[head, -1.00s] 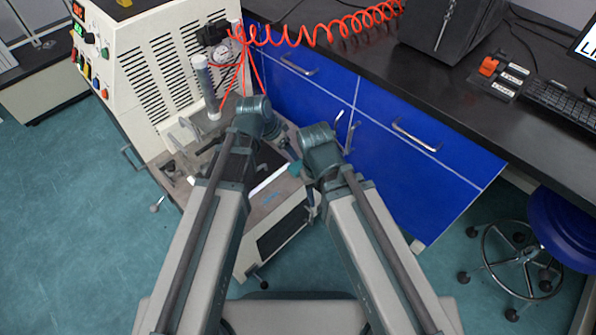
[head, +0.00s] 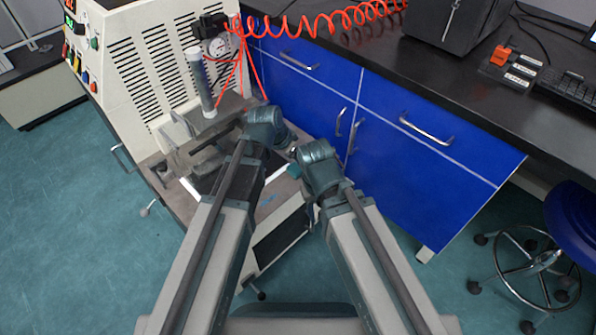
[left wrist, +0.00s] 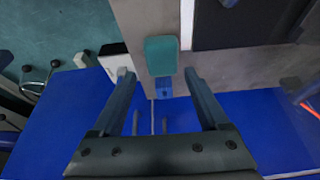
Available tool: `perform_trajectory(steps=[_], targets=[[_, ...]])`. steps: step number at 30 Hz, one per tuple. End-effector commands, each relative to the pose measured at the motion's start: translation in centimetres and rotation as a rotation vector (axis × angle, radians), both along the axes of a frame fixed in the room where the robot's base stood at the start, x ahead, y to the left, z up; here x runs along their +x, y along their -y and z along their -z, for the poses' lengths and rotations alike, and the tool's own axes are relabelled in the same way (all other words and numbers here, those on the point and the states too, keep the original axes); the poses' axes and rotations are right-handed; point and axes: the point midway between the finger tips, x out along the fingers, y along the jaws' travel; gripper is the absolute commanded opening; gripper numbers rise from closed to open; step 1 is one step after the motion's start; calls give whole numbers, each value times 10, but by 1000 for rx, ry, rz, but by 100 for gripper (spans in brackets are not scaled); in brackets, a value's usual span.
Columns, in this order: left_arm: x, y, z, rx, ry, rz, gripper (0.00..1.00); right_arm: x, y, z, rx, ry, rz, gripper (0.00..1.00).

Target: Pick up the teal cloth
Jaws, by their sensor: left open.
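The teal cloth (left wrist: 161,55) shows in the left wrist view as a small flat patch at the edge of the grey machine top. In the head view a bit of the cloth (head: 294,171) shows between my two arm ends. My left gripper (left wrist: 158,72) is open and empty. Its two fingers point toward the cloth, one to each side of it in the picture, and appear not to touch it. A small blue piece (left wrist: 163,88) shows just below the cloth. My right arm's end is in the head view, but its gripper fingers are hidden.
The cream machine (head: 140,60) with a gauge and upright cylinder stands at the left. Blue cabinets (head: 410,155) under a black counter (head: 440,85) stand close on the right. A red coiled hose (head: 325,22) hangs above. A blue stool (head: 572,225) is at the right. Floor at the left is clear.

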Motion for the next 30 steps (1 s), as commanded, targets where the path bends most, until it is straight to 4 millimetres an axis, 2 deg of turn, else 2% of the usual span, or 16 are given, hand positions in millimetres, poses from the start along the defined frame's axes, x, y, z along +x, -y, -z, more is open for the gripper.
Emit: perform_trajectory(steps=[14,23,30], targets=[[14,10,48,0,0,0,78,0,-1,48,5,0,-5,50],[15,11,48,0,0,-1,78,0,-1,48,5,0,-4,50],[15,11,48,0,0,0,36,0,-1,48,5,0,-4,50]])
